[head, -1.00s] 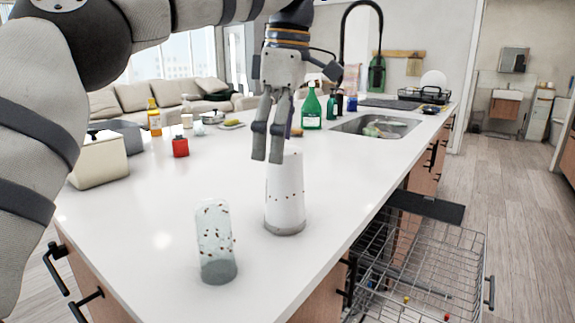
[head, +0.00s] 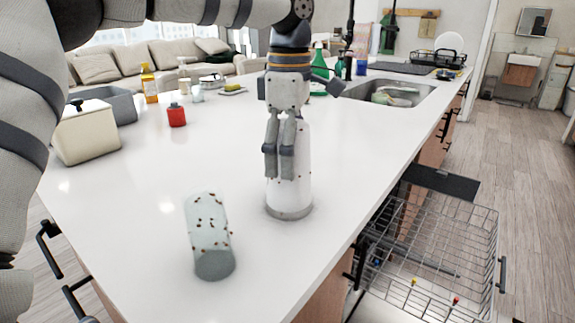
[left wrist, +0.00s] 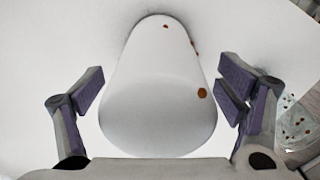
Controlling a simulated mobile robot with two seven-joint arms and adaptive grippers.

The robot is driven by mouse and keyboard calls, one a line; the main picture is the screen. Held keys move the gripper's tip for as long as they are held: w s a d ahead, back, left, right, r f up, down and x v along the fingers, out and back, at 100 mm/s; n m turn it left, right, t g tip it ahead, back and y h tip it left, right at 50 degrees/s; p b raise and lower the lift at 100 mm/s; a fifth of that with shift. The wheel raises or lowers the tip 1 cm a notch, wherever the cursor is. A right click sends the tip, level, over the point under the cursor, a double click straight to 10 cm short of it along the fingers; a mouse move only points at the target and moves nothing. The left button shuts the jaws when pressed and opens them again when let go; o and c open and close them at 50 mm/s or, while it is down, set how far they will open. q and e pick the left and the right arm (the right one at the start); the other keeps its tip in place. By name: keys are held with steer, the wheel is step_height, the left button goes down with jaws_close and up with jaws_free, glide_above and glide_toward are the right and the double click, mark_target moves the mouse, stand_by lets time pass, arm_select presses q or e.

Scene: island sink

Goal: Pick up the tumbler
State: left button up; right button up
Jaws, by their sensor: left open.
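A white tapered tumbler (head: 289,201) with small dark specks and a grey base stands upright on the white island counter. My left gripper (head: 279,172) points down at it in the head view, and its fingers hide part of its upper side. In the left wrist view the white tumbler (left wrist: 160,85) lies between the two spread fingers (left wrist: 162,92), with a gap on each side. The gripper is open and holds nothing. My right gripper is not in view.
A clear speckled glass (head: 210,240) stands close by, nearer the front left. A red jar (head: 176,115), a white canister (head: 88,132) and a yellow bottle (head: 149,84) stand farther back. A pulled-out dishwasher rack (head: 430,245) lies right of the counter edge.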

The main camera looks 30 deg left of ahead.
arm_select(q)
steer(key=shift+f, duration=0.25)
steer(key=c, duration=1.5)
